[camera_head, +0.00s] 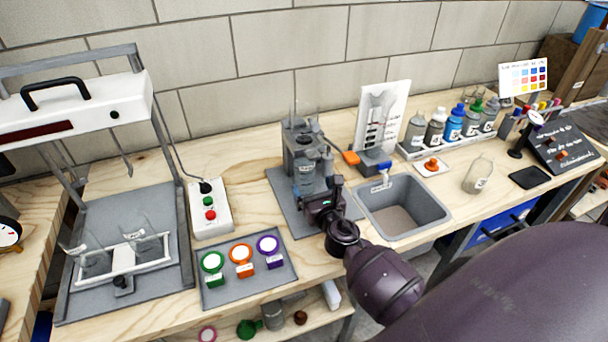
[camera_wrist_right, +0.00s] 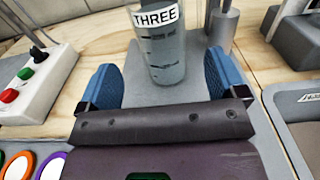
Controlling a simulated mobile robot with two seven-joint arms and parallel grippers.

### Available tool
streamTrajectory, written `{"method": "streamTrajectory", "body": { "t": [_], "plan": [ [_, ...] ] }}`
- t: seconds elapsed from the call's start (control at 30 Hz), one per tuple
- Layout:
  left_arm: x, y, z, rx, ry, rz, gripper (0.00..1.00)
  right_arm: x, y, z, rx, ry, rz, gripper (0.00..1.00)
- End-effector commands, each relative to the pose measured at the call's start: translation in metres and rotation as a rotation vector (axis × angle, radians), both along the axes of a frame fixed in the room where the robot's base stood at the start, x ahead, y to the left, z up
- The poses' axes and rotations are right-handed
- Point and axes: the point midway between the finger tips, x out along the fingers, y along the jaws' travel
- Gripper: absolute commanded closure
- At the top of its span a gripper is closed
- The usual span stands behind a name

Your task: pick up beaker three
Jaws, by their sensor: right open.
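Beaker three (camera_wrist_right: 158,50) is a clear glass beaker with a white "THREE" label and dark marks, upright on a grey base plate (camera_wrist_right: 200,88). In the head view the beaker (camera_head: 304,178) stands at the front of a grey stand (camera_head: 299,140), partly hidden by my right gripper. My right gripper (camera_head: 318,190) reaches in from the lower right. In the right wrist view its blue fingers (camera_wrist_right: 160,80) are spread to the left and right of the beaker's lower part, with visible gaps on both sides. It holds nothing. My left gripper is not in view.
A grey sink (camera_head: 432,207) lies just right of the stand. A switch box (camera_head: 211,208) and a tray with coloured rings (camera_head: 217,293) lie to the left. A white-topped frame (camera_head: 75,108) stands further left. Bottles (camera_head: 454,122) line the back right.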

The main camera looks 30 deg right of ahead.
Motion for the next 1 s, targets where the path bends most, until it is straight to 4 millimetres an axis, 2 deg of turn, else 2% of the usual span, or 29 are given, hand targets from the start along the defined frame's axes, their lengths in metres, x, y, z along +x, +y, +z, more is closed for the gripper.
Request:
{"method": "streamTrajectory", "body": {
  "t": [0.17, 0.5, 0.83, 1.0],
  "plan": [
    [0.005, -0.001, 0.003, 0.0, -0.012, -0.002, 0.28, 0.01, -0.003, -0.001, 0.0, 0.0, -0.001, 0.09],
    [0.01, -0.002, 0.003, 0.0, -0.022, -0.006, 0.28, 0.049, -0.014, -0.005, 0.0, 0.0, -0.001, 0.09],
    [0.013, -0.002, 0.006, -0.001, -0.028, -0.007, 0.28, 0.053, -0.016, -0.004, 0.0, 0.0, -0.001, 0.09],
    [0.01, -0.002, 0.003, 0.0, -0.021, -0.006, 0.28, 0.053, -0.016, -0.004, 0.0, 0.0, -0.001, 0.36]
  ]
}}
